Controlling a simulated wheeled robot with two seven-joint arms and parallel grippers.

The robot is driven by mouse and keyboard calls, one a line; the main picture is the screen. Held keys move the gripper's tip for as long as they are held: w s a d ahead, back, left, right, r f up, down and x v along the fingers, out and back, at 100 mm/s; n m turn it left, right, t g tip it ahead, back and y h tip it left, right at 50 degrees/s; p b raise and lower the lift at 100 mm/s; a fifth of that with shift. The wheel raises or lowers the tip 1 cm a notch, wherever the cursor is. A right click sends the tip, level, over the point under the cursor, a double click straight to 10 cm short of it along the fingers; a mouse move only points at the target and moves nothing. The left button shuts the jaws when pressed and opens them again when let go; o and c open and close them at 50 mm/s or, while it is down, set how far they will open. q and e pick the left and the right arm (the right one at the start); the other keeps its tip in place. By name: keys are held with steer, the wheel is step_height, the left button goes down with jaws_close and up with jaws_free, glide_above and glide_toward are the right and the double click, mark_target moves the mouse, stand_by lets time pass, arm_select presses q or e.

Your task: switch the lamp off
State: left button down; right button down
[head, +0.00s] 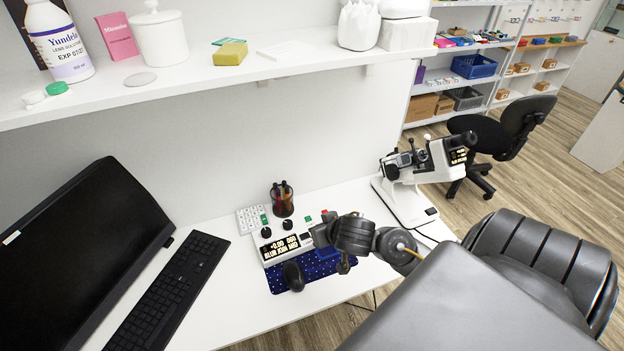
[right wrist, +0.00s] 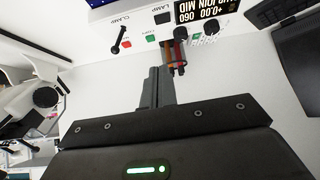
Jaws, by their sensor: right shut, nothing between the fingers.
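The white control box (head: 287,247) stands on the desk with a lit display, dark knobs and coloured buttons. In the right wrist view, its panel (right wrist: 140,30) carries the words LAMP and CLAMP. A small dark switch (right wrist: 162,18) is by the LAMP word; a green button (right wrist: 152,38), a red button (right wrist: 125,43) and a black lever (right wrist: 120,37) are nearby. My right gripper (right wrist: 153,72) is shut and empty, close to the panel. In the head view it (head: 318,236) is over the box's right end and hides part of it. My left gripper is not in view.
A white optical instrument (head: 405,200) stands to the right. A keyboard (head: 168,295) and monitor (head: 90,255) are left. A loaded shelf (head: 200,85) overhangs the desk.

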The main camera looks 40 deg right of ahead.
steer(key=b, duration=0.5)
glide_above(305, 236)
steer(key=s+d, duration=0.1)
steer(key=s, duration=0.1)
step_height(305, 236, down, 8)
steer(key=shift+w+d+r, duration=0.15)
steer(key=shift+f+b, duration=0.55)
steer(key=shift+f, duration=0.2)
steer(key=shift+f+b, duration=0.4)
steer(key=shift+f, duration=0.55)
